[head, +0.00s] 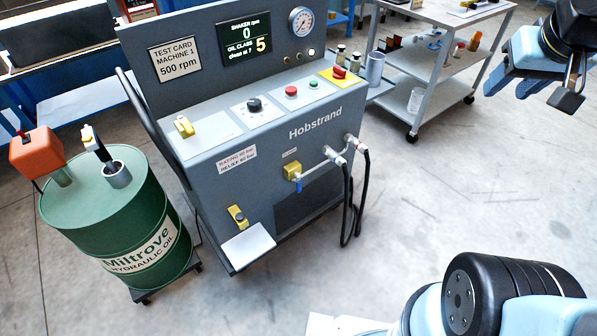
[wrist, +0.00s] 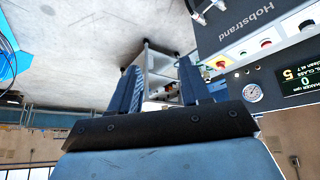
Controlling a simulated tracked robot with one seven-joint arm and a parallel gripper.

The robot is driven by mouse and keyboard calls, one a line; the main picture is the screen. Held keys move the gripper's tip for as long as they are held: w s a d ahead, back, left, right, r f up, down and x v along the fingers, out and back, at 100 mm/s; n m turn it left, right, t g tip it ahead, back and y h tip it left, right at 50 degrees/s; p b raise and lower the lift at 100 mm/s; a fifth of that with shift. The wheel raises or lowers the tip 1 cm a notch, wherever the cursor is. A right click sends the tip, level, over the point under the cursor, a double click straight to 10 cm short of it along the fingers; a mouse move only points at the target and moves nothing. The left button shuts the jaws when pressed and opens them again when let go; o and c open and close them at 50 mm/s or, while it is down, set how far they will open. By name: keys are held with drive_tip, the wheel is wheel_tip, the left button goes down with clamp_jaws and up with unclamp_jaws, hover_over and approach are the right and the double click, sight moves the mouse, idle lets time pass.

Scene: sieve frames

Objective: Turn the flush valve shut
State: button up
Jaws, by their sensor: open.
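The flush valve (head: 292,171) is a yellow block on the front of the grey Hobstrand machine, under a small label. A small blue-tipped lever (head: 299,185) hangs down from it, and a silver pipe runs from it up to the right. My gripper is at the upper right of the head view, well away from the valve. In the wrist view my gripper (wrist: 157,76) has its two blue fingers apart, with nothing between them. The wrist view shows part of the machine upside down at the right; I cannot make out the valve there.
Black hoses (head: 350,205) hang right of the valve. A green oil drum (head: 115,215) stands left of the machine. A grey trolley (head: 432,70) stands behind it to the right. A pale tray (head: 248,246) juts out low in front. The floor at right is clear.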

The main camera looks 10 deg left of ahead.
drive_tip(key=w+a+f+n+t+y, duration=0.1)
drive_tip(key=w+a+f+n, duration=0.15)
drive_tip(key=w+f, duration=0.4)
drive_tip(key=w+a+f+n, duration=0.1)
drive_tip(key=w+a+f, duration=0.35)
drive_tip(key=w, duration=0.35)
drive_tip(key=w+a+f+n+t+y, duration=0.1)
drive_tip(key=w+a+f+n, duration=0.15)
drive_tip(key=w+f, duration=0.45)
drive_tip(key=w+a+f+n+y, duration=0.1)
drive_tip(key=w+a+f+y, duration=0.1)
drive_tip(key=a+f, duration=0.45)
drive_tip(key=w+a+f+n+y, duration=0.15)
drive_tip(key=a+f, duration=0.25)
drive_tip(key=f, duration=0.5)
drive_tip(key=y, duration=0.4)
approach(301, 186)
drive_tip(key=w+d+r, duration=0.3)
drive_tip(key=w+r, duration=0.2)
drive_tip(key=r, duration=0.1)
drive_tip(key=s+a+f, duration=0.2)
drive_tip(key=s+f, duration=0.4)
drive_tip(key=shift+n+t+y, duration=0.3)
drive_tip(key=shift+n+y, duration=0.05)
drive_tip(key=shift+y, duration=0.1)
drive_tip(key=x, duration=1.4)
drive_tip(key=shift+f, duration=0.1)
drive_tip(key=shift+s, duration=0.1)
clamp_jaws()
